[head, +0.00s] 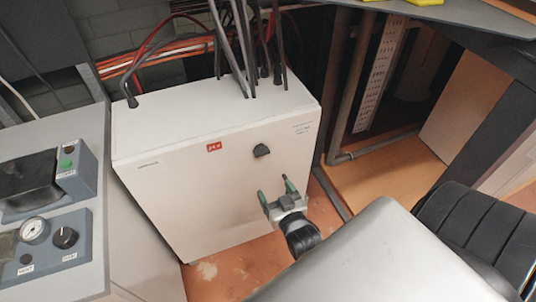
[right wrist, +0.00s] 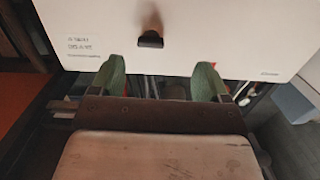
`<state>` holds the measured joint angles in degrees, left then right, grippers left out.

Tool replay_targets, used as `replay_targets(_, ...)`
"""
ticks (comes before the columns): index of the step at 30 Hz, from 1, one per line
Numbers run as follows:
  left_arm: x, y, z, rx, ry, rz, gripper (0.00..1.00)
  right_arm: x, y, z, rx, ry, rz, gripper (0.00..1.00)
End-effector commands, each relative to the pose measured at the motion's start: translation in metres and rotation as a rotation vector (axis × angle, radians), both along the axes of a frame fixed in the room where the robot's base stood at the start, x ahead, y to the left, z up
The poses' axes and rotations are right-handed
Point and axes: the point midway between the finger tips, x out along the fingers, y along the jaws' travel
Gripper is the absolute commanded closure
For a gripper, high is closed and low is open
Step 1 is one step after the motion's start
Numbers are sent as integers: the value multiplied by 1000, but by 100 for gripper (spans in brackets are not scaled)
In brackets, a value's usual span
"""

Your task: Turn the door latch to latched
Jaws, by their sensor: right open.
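The door latch (head: 262,150) is a small black knob on the front of the white cabinet (head: 180,190), right of the red label. In the right wrist view the latch (right wrist: 150,39) is a dark, short, wide shape on the white door (right wrist: 230,35); I cannot tell its exact setting. My right gripper (head: 277,190) is open and empty, below and to the right of the latch in the head view, with its green-tipped fingers apart. In the right wrist view the open fingers (right wrist: 162,78) point towards the door, and the latch lies beyond the gap between them, untouched. My left gripper is out of view.
Black cables (head: 240,50) rise from the cabinet top. A panel with a gauge (head: 35,231) and a knob stands at the left. A pipe (head: 350,90) runs at the right of the cabinet. The space in front of the latch looks clear.

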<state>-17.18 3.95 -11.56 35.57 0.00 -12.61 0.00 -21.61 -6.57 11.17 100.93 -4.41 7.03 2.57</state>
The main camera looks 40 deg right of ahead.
Motion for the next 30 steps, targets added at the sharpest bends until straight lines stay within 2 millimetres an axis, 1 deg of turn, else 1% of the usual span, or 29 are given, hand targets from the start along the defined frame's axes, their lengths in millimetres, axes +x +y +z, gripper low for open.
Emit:
replay_targets(1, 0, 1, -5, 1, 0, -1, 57, 0, -5, 11, -8, -38, -13, 23)
replay_targets(3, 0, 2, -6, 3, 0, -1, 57, 1, -9, 22, -17, -68, -23, 23)
replay_targets(6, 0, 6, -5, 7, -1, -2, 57, 7, -12, 28, -22, -81, -26, 23)
replay_targets(8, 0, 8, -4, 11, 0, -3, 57, 13, -13, 29, -22, -81, -26, 23)
replay_targets(18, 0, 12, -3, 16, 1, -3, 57, 75, -27, 28, -21, -78, -25, 23)
replay_targets(21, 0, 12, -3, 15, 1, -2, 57, 89, -31, 28, -21, -78, -25, 23)
replay_targets(25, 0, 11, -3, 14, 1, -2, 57, 101, -34, 27, -19, -77, -25, 23)
replay_targets(30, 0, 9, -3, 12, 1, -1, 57, 106, -35, 27, -19, -77, -25, 23)
